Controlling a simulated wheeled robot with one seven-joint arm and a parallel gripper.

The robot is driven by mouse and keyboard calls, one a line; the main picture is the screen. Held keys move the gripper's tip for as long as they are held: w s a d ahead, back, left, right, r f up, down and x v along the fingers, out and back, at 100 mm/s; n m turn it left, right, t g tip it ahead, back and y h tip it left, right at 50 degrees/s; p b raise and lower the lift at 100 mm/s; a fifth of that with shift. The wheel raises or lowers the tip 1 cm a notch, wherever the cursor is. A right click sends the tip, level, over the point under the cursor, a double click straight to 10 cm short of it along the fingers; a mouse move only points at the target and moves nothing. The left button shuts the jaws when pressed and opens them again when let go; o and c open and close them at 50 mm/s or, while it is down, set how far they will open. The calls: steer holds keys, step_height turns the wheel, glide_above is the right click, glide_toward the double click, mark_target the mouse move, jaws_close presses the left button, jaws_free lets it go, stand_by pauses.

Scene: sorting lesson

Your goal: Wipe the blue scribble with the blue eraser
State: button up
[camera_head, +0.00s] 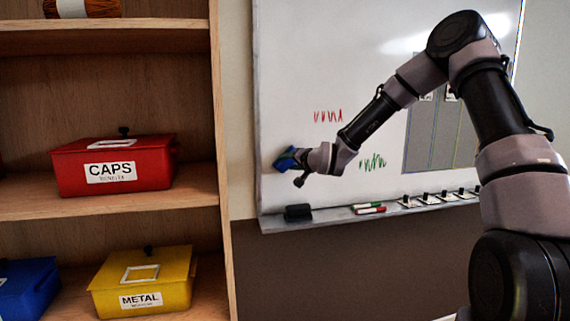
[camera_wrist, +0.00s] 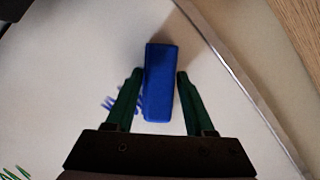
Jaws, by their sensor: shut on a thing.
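The blue eraser (camera_head: 286,157) is held by my gripper (camera_head: 296,157) at the left part of the whiteboard (camera_head: 290,60). In the wrist view the eraser (camera_wrist: 161,85) sits between the two fingers of my gripper (camera_wrist: 160,75), which are shut on it. The blue scribble (camera_wrist: 108,103) shows just left of the eraser there, partly hidden by the left finger. In the head view I cannot make out the scribble; my gripper and eraser cover that area. Whether the eraser touches the board is hard to tell.
A red scribble (camera_head: 328,116) and a green scribble (camera_head: 372,161) are right of my gripper. The board's frame edge (camera_wrist: 235,65) runs close right of the eraser in the wrist view. Below, the tray (camera_head: 335,216) holds a black eraser (camera_head: 298,212) and markers (camera_head: 369,209).

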steer(key=shift+w+d, duration=1.5)
steer(key=shift+d, duration=3.4)
steer(key=shift+s+a, duration=0.6)
steer(key=shift+a, duration=1.6)
steer(key=shift+s+a, duration=0.65)
steer(key=shift+a, duration=1.6)
steer(key=shift+s+a, duration=0.6)
steer(key=shift+a, duration=1.6)
steer(key=shift+s+d+r, duration=0.1)
steer(key=shift+r, duration=0.1)
steer(key=w+d, duration=0.3)
steer(key=d, duration=1)
steer(key=shift+w, duration=0.4)
